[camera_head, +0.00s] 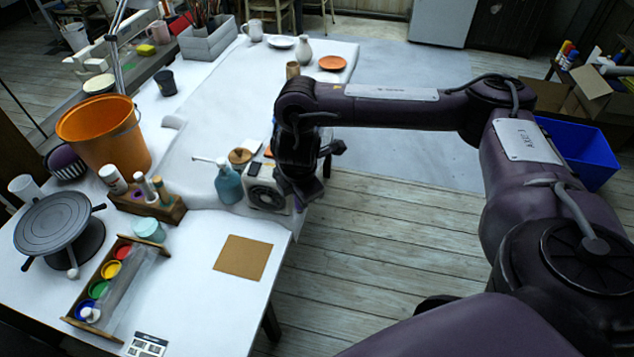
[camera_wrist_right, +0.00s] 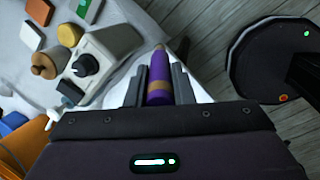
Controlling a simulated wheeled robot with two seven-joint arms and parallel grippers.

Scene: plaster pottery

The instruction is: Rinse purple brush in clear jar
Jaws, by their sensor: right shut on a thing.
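The purple brush (camera_wrist_right: 159,82) shows in the right wrist view, with an orange-brown tip and band. My right gripper (camera_wrist_right: 158,88) is shut on it, one finger on each side. My left gripper is not in view.
The white device (camera_head: 262,188) and a teal pump bottle (camera_head: 228,184) stand near the right edge. A wooden block (camera_head: 150,205) holds upright items. A paint rack (camera_head: 112,282), turntable (camera_head: 55,222) and orange bucket (camera_head: 105,132) fill the left. Table around the brown board (camera_head: 243,257) is clear.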

